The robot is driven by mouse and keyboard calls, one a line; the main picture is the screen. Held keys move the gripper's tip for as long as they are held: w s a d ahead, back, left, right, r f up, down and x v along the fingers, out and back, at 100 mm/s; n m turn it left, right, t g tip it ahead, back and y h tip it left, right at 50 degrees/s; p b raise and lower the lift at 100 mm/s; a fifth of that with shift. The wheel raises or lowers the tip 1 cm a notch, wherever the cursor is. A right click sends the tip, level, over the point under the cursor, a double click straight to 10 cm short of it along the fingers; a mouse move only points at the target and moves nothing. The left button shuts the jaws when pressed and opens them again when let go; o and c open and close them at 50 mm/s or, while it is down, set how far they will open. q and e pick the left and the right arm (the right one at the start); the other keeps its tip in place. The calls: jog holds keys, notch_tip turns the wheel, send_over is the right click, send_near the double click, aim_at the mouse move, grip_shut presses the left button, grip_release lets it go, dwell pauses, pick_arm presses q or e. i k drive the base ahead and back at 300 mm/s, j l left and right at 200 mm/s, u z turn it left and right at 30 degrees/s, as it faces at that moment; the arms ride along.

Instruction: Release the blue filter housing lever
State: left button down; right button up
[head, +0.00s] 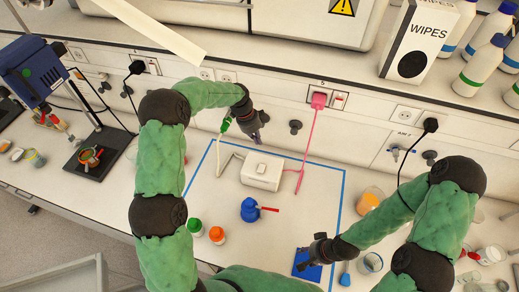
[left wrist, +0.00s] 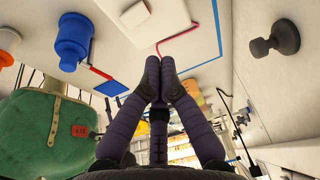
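The blue filter housing (head: 249,213) stands upright on the white bench inside a blue tape outline. Its red lever (head: 270,209) sticks out to the right. The housing also shows in the left wrist view (left wrist: 73,45) at upper left, with the red lever (left wrist: 101,73) beside it. My left gripper (head: 258,138) is near the back wall, behind the white box and apart from the housing. In the left wrist view its fingertips (left wrist: 159,62) are together with nothing visible between them. My right gripper (head: 302,250) is at the front right of the housing; its fingers are too small to read.
A white box (head: 262,171) with a pale hose stands behind the housing. A pink cable (head: 308,140) hangs from a wall socket. Green-capped (head: 195,226) and orange-capped bottles (head: 216,235) stand front left. A blue pad (head: 309,269) lies by my right gripper. Bench right of the lever is clear.

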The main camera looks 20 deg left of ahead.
aim_at(275, 210)
jog(key=k, duration=1)
